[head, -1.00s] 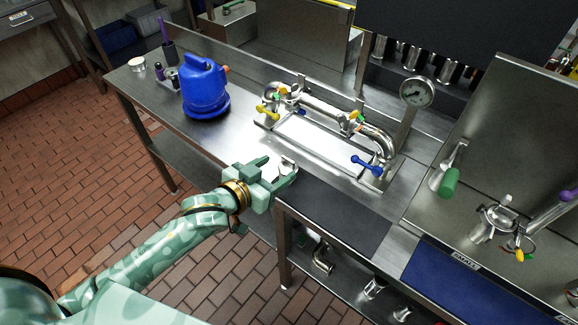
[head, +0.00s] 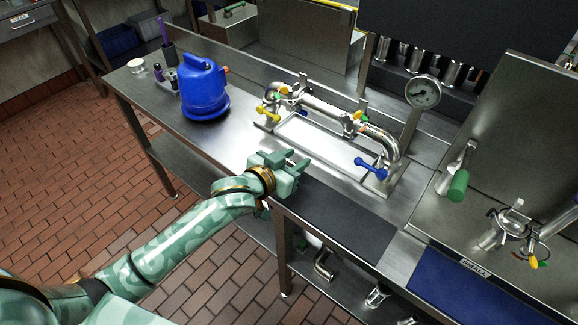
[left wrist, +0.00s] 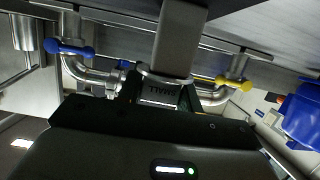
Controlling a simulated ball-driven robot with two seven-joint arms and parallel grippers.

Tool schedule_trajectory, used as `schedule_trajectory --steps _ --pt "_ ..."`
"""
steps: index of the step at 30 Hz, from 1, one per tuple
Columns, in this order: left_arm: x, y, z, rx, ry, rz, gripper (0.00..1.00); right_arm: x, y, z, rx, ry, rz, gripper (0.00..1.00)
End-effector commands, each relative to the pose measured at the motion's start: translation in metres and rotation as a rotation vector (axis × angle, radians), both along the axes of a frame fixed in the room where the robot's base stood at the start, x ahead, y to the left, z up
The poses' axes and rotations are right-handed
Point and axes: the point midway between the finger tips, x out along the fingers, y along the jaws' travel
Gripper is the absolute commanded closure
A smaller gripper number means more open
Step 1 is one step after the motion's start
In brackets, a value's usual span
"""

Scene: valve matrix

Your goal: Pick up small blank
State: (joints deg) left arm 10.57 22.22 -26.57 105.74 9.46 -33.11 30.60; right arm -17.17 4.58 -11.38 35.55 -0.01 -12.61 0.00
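The small blank (left wrist: 158,92) shows in the left wrist view as a metal piece with an upside-down "SMALL" label and a shiny rim. It lies between the two fingers of my left gripper (left wrist: 160,95), which sit close along both its sides. In the head view my left gripper (head: 298,160) is over the front edge of the bench, its two fingers apart and pointing right. The blank is hidden or too small to make out there. Whether the fingers press on it I cannot tell. My right gripper is not in view.
The metal bench (head: 225,142) carries a pipe assembly (head: 325,108) with a blue-handled valve (head: 371,167) and a yellow-handled valve (head: 268,113) behind my gripper. A blue jug (head: 204,88) stands to the left. A dark mat (head: 335,210) lies to the right.

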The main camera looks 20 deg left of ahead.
Motion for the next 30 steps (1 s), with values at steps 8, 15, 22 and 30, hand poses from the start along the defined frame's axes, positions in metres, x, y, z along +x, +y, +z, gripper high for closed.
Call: schedule_trajectory --steps 8,15,22,30 --pt "0.000 0.000 0.000 0.000 0.000 0.000 0.92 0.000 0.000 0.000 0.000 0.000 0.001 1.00" --pt "0.000 0.000 0.018 0.000 -0.002 0.001 0.92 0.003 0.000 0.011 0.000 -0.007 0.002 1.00" --pt "-0.025 -0.001 0.067 -0.002 -0.005 -0.001 0.92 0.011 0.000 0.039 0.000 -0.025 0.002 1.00" --pt "-0.093 -0.002 0.113 -0.003 0.001 0.000 0.92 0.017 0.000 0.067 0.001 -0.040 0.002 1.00"
